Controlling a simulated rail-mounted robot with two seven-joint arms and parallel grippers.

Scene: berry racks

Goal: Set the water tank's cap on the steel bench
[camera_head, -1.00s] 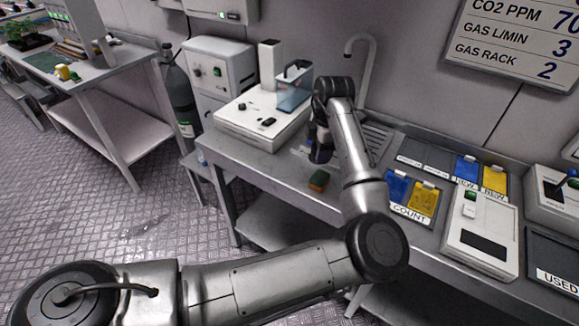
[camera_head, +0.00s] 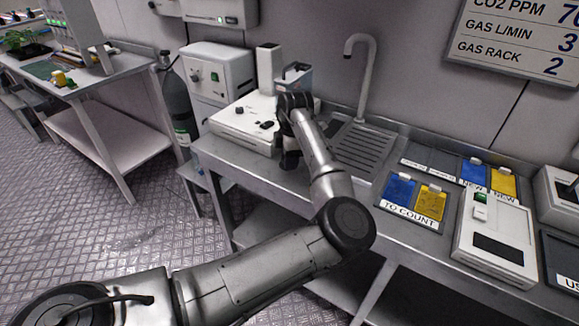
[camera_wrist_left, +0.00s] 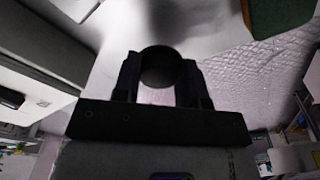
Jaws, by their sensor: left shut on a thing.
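The water tank (camera_head: 296,78), bluish and see-through with a dark handle-like top, stands on the white machine; my arm hides its lower part. My left gripper (camera_head: 290,161) points down over the front edge area of the steel bench (camera_head: 262,180), just in front of the white machine. In the left wrist view, my left gripper (camera_wrist_left: 159,80) is shut on a dark round piece, which looks like the cap (camera_wrist_left: 160,67). The cap is hidden by my gripper in the head view. Its gap to the bench top cannot be told. My right gripper is out of view.
The white machine (camera_head: 240,136) stands close behind my left gripper. A sink with a drainboard (camera_head: 362,146) and a curved tap (camera_head: 362,70) is to the right, then blue and yellow cards (camera_head: 398,188).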

